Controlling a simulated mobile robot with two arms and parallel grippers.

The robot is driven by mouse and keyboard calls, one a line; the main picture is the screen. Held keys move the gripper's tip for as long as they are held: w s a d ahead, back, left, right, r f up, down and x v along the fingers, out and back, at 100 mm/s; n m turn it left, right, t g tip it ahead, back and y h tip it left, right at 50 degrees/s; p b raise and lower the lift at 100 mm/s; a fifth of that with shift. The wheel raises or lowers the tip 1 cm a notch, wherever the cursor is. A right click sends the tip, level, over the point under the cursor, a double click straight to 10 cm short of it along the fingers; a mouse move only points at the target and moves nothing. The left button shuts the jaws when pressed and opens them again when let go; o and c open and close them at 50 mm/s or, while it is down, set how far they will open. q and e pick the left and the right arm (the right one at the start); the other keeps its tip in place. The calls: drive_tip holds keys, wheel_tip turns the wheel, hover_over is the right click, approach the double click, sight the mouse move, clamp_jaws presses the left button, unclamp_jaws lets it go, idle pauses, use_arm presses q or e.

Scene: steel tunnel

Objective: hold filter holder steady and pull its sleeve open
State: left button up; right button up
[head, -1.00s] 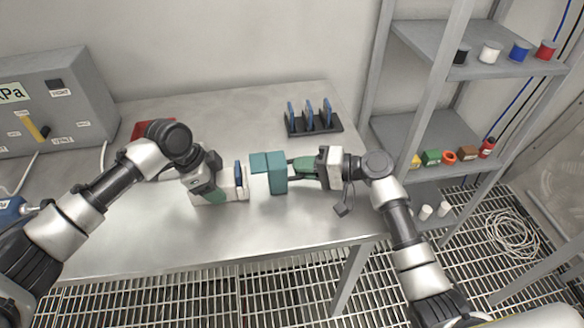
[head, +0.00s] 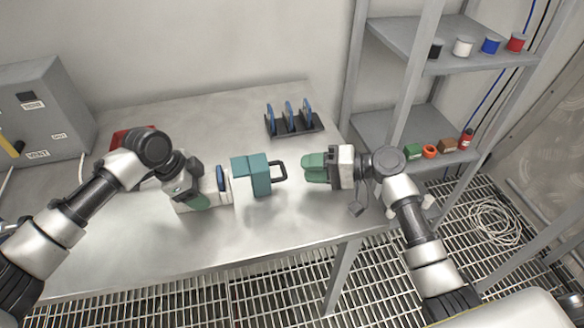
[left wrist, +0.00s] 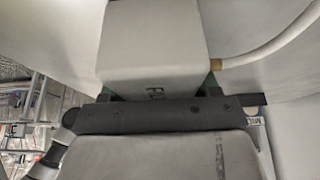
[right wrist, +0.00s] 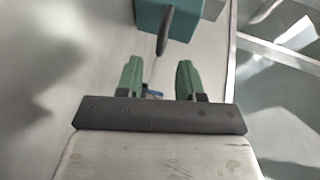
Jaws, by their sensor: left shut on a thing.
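The filter holder is a white body (head: 226,196) on the table, with a blue round filter (head: 222,179) showing at its right end. Its teal sleeve (head: 259,177) stands just right of the filter, with a black loop handle (head: 282,171) on its right side. My left gripper (head: 203,197) is shut on the holder body; the left wrist view shows the white body (left wrist: 155,50) close up with partly hidden lettering. My right gripper (head: 315,168) is open and empty, right of the handle and apart from it. In the right wrist view its green fingers (right wrist: 158,80) are spread below the handle (right wrist: 165,32).
A black rack (head: 294,127) with blue-edged discs stands at the back of the table. A grey control box (head: 45,110) is at the left, with a red thing (head: 118,138) near it. A shelf unit (head: 430,60) with spools and small items stands at the right.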

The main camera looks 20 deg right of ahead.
drive_tip(key=v, duration=0.6)
use_arm(q)
drive_tip(key=o, duration=1.1)
